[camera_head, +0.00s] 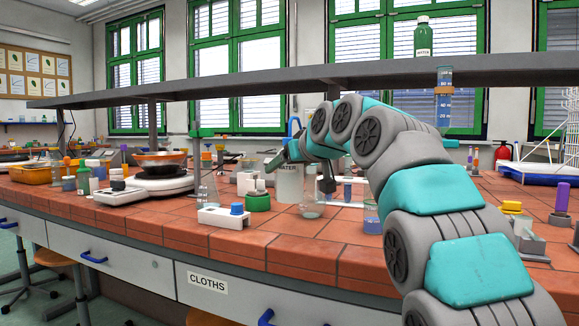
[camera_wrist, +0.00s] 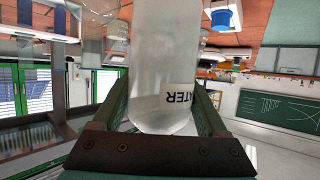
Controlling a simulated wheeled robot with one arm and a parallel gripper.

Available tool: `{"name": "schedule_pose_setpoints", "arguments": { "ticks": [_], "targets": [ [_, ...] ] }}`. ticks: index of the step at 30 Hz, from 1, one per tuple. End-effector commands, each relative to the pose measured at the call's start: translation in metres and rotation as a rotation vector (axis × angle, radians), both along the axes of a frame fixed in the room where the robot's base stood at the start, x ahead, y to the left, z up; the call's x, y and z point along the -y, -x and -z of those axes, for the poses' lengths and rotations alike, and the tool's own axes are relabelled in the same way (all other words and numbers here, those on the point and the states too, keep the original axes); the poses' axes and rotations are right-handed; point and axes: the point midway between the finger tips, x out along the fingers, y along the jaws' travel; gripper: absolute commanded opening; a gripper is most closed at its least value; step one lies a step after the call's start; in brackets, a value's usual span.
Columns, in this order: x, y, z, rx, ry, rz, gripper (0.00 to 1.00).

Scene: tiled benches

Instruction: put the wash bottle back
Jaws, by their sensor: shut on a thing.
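The wash bottle (camera_head: 290,186) is a whitish bottle with a blue spout and a WATER label. In the head view it stands upright over the red-tiled bench (camera_head: 262,232); I cannot tell whether its base touches the tiles. My gripper (camera_head: 298,171) is shut on it, with one dark finger on each side. In the wrist view the bottle (camera_wrist: 165,62) fills the middle between the fingers of my gripper (camera_wrist: 162,100), its label upside down in the picture. My arm hides part of the bench behind it.
A glass dish (camera_head: 311,211) and a beaker (camera_head: 371,218) are close in front and to the right. A green-based item (camera_head: 258,202), a white block (camera_head: 223,217) and a conical flask (camera_head: 207,185) are to the left. A grey shelf (camera_head: 230,85) runs above the bench.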

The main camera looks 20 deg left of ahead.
Motion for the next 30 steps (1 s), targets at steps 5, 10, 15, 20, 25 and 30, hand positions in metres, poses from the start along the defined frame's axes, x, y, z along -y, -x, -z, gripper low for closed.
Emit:
{"name": "schedule_pose_setpoints", "arguments": {
  "ticks": [5,10,15,20,25,30],
  "targets": [
    [0.000,0.000,0.015,0.001,-0.002,0.000,0.58],
    [0.000,0.000,0.032,0.003,-0.004,0.001,0.58],
    [0.000,0.000,0.051,0.002,-0.002,0.000,0.58],
    [0.000,0.000,0.062,-0.001,-0.001,0.000,0.58],
    [0.000,0.000,0.064,-0.001,-0.001,0.000,0.58],
    [0.000,0.000,0.063,0.000,-0.001,0.000,0.58]
  ]
}}
